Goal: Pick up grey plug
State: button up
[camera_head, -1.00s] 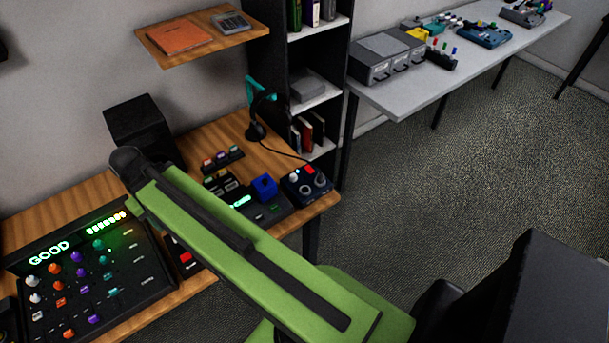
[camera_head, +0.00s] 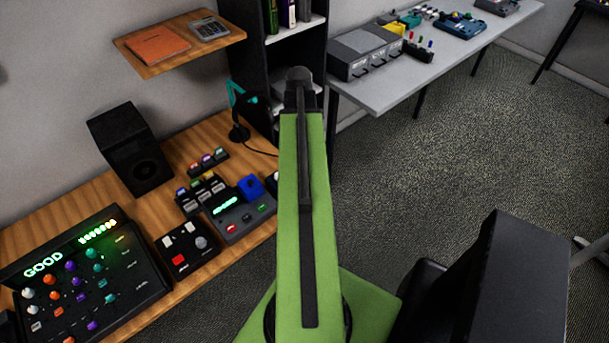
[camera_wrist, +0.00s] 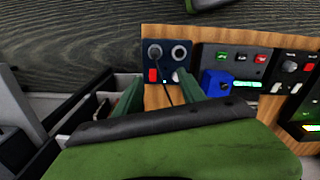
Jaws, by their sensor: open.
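My gripper (camera_wrist: 160,80) is open in the wrist view, its two green fingers reaching over the near edge of a small dark box (camera_wrist: 167,48). The box has two round grey-ringed sockets, a red square and a small pale piece beside the right finger. A thin dark cable (camera_wrist: 164,86) runs between the fingers from the left socket. I cannot tell a grey plug apart for sure; nothing is seen held. In the head view my arm covers the gripper and most of this box.
A blue block (camera_head: 250,187) sits on a dark panel (camera_head: 232,230), close to my right finger in the wrist view. A shelf rises behind.

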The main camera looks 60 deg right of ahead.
jog(key=f+b, duration=0.4)
jog(key=s+f+b, duration=0.1)
jog(key=f+b, duration=0.3)
jog(key=d+f+b, duration=0.1)
jog(key=f+b, duration=0.3)
jog(key=shift+s+d+f, duration=0.1)
jog(key=shift+s+f, duration=0.05)
jog(key=shift+s, duration=0.05)
jog(key=f+b, duration=0.1)
jog(key=b, duration=0.1)
jog(key=f+b, duration=0.3)
jog(key=f, duration=0.1)
jog(key=shift+w+f+b, duration=0.2)
jog(key=shift+w+b, duration=0.15)
jog(key=shift+b, duration=0.05)
jog(key=shift+r, duration=0.2)
jog(key=shift+c, duration=0.4)
grip_shut()
